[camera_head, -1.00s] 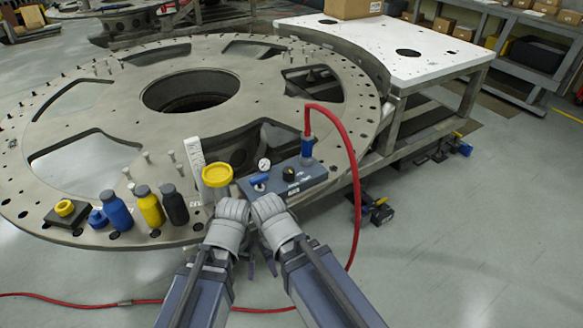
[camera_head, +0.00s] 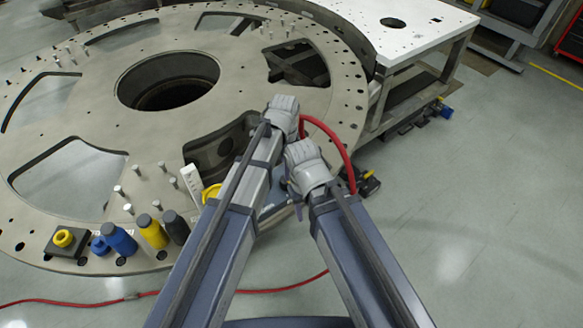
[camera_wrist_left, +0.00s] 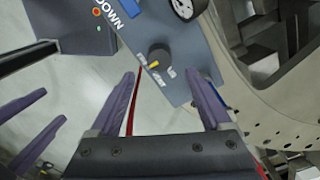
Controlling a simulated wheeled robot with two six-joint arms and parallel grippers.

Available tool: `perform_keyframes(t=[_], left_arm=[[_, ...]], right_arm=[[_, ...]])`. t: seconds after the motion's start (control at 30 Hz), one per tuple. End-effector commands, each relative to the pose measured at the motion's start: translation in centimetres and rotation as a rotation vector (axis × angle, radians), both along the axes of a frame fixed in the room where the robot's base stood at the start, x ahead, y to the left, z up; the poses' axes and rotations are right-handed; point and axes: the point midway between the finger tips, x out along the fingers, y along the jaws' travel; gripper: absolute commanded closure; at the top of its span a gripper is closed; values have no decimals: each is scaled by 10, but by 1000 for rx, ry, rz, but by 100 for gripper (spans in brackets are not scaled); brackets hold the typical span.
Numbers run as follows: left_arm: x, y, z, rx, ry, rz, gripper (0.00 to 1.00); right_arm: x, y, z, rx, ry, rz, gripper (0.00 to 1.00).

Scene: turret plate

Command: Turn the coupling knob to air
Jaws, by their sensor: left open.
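The coupling knob (camera_wrist_left: 159,53) is round and black with a yellow pointer, on a blue-grey panel (camera_wrist_left: 190,50). In the left wrist view its pointer faces the small white labels below it; their words are too small to read. My left gripper (camera_wrist_left: 159,75) is open, its two fingers spread on either side of the knob's line, with nothing between them. I cannot tell its distance from the knob. My right gripper (camera_wrist_left: 52,104) shows at the left of that view with its fingers apart and empty. In the head view my arms hide the knob and most of the panel.
A pressure gauge (camera_wrist_left: 184,6) sits near the knob. A red hose (camera_head: 345,150) loops beside my arms. Yellow (camera_head: 152,232), blue (camera_head: 119,240) and black (camera_head: 176,228) bottles stand on the round metal plate (camera_head: 85,115). Open floor lies to the right.

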Motion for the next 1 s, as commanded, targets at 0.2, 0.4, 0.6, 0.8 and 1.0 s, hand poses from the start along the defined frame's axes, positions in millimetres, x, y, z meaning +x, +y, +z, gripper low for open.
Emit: perform_keyframes(t=[0.2, 0.4, 0.6, 0.8, 1.0], left_arm=[[0, 0, -4, 0, 0, -2, 18], [0, 0, -18, 0, 0, 0, 18], [0, 0, -43, 0, 0, 0, 18], [0, 0, -68, 0, 0, 0, 18], [0, 0, -80, 0, 0, 1, 18]], right_arm=[[0, 0, -4, 0, 0, 0, 50], [0, 0, -18, 0, 0, 0, 50], [0, 0, -43, 0, 0, -1, 50], [0, 0, -68, 0, 0, -2, 50], [0, 0, -80, 0, 0, -2, 50]])
